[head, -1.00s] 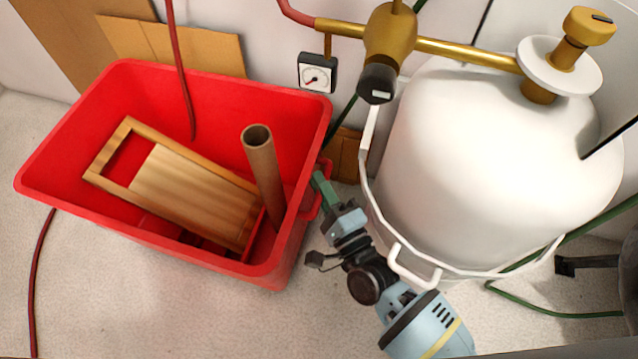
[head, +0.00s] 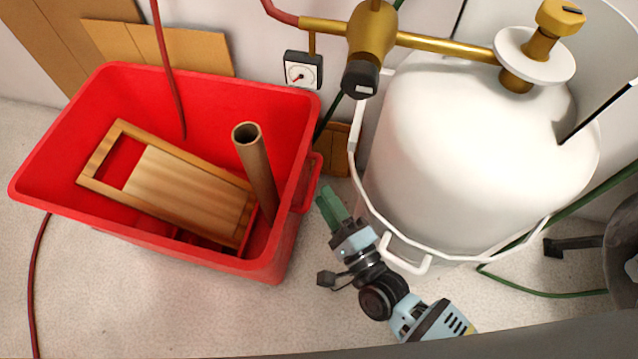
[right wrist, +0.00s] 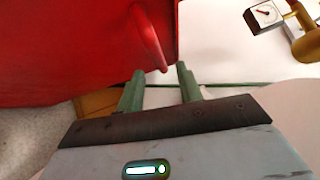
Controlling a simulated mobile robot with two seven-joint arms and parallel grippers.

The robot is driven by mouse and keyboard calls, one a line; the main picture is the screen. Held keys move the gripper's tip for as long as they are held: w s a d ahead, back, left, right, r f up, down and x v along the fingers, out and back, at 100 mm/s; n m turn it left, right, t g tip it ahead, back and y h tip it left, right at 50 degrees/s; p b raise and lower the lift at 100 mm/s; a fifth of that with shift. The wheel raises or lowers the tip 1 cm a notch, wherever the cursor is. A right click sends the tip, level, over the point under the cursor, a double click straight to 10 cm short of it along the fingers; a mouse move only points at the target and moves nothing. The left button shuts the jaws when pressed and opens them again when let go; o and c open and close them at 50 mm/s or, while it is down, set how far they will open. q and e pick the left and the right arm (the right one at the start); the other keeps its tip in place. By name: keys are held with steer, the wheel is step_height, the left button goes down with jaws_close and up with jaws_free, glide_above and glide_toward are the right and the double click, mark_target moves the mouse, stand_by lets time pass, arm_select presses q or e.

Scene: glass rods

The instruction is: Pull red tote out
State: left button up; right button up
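The red tote (head: 200,255) stands on the floor at the left of the head view. It holds a wooden frame with slats (head: 170,190) and a brown tube (head: 257,170). A red handle (head: 312,182) sits on its right side. My right gripper (head: 332,200) is just right of that handle, apart from it. In the right wrist view, the green fingers (right wrist: 161,82) are spread with a gap between them, and the tote's handle (right wrist: 150,38) is ahead of them. Nothing is between the fingers. My left gripper is out of view.
A white tank (head: 480,160) in a white-railed stand is close on the right of my right gripper. A gauge (head: 303,70) and brass pipe (head: 440,44) are on the wall behind. Floor in front is clear.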

steer(key=shift+v, duration=1.4)
